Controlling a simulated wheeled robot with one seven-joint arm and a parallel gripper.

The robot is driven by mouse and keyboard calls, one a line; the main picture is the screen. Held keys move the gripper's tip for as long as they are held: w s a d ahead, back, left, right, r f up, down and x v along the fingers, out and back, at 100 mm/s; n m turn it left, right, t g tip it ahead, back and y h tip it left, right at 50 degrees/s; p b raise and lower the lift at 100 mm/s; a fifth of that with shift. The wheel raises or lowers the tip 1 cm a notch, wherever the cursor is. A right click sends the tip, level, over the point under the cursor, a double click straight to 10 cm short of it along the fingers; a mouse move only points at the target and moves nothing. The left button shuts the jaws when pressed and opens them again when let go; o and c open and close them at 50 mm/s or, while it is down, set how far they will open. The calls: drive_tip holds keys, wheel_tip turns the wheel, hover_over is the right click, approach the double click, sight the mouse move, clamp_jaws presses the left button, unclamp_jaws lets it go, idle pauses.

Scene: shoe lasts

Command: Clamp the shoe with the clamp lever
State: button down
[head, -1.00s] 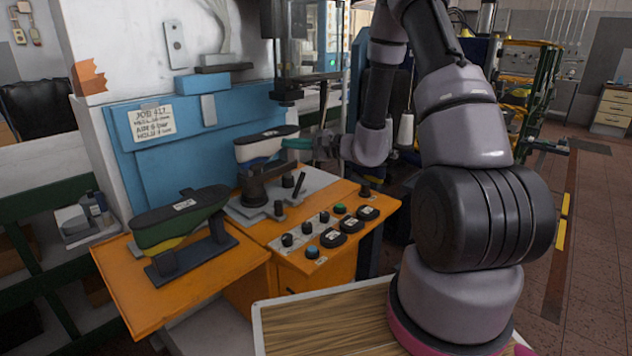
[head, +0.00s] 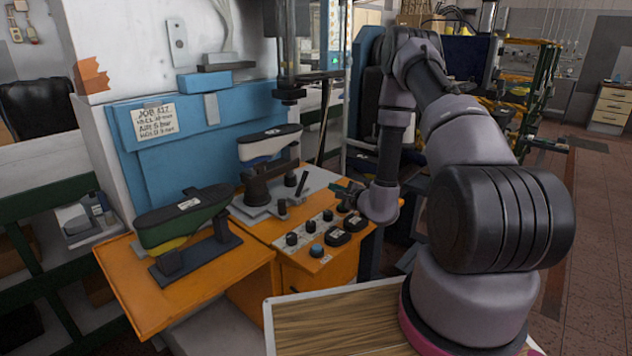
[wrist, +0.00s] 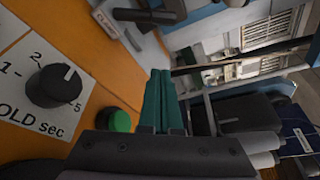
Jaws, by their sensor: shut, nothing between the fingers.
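A shoe (head: 270,143), dark on top with white and blue sides, sits sole up on a dark last post on the grey plate of the orange bench. A short black upright lever (head: 301,183) stands on that plate, right of the post; it looks like the clamp lever. My gripper (head: 344,189) is right of the lever, low over the back right part of the control panel, apart from the shoe. In the wrist view its green fingers (wrist: 162,100) are together and empty. I cannot tell whether the lever clamps the shoe.
A second shoe (head: 183,216), dark with green and yellow, rests on a stand at the bench's left. Panel knobs and buttons lie below my gripper; a green button (wrist: 118,121) and a HOLD knob (wrist: 53,86) are close by. A blue panel (head: 160,160) stands behind.

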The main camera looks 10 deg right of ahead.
sight(302, 183)
drive_tip(key=x, duration=1)
drive_tip(key=shift+s+a+r, duration=0.7)
drive_tip(key=shift+a, duration=0.2)
drive_tip(key=shift+s+a+r, duration=0.35)
drive_tip(key=shift+s+a, duration=0.05)
drive_tip(key=shift+a, duration=0.1)
drive_tip(key=shift+s+a+r+n, duration=0.1)
drive_tip(key=shift+r+n, duration=0.05)
drive_tip(key=shift+n, duration=0.15)
